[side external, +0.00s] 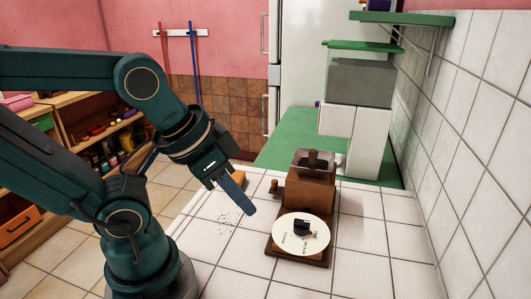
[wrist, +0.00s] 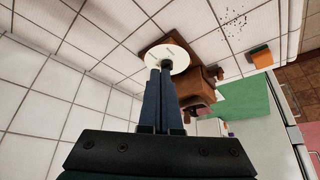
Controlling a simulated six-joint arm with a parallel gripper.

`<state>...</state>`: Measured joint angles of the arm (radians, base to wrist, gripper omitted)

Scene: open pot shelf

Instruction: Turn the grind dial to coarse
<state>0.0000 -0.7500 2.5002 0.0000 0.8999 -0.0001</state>
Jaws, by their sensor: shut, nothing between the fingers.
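The grinder (side external: 308,190) is a brown wooden box on a wooden base, standing on the white tiled counter. A round white dial plate (side external: 301,235) lies on its front, with dark lettering too small to read and a dark knob (side external: 302,228) at its middle. In the wrist view the dial plate (wrist: 178,58) shows beyond my fingers, and they hide part of the grinder. My gripper (side external: 238,194) is shut and empty, above the counter to the left of the grinder, apart from the knob in the side view. Its fingers (wrist: 160,80) are together in the wrist view.
Dark grounds (side external: 231,217) are scattered on the counter left of the grinder, near an orange and green sponge-like block (wrist: 261,56). A white tiled block with a grey box (side external: 360,83) stands behind, below green shelves (side external: 402,17). Counter to the right is clear.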

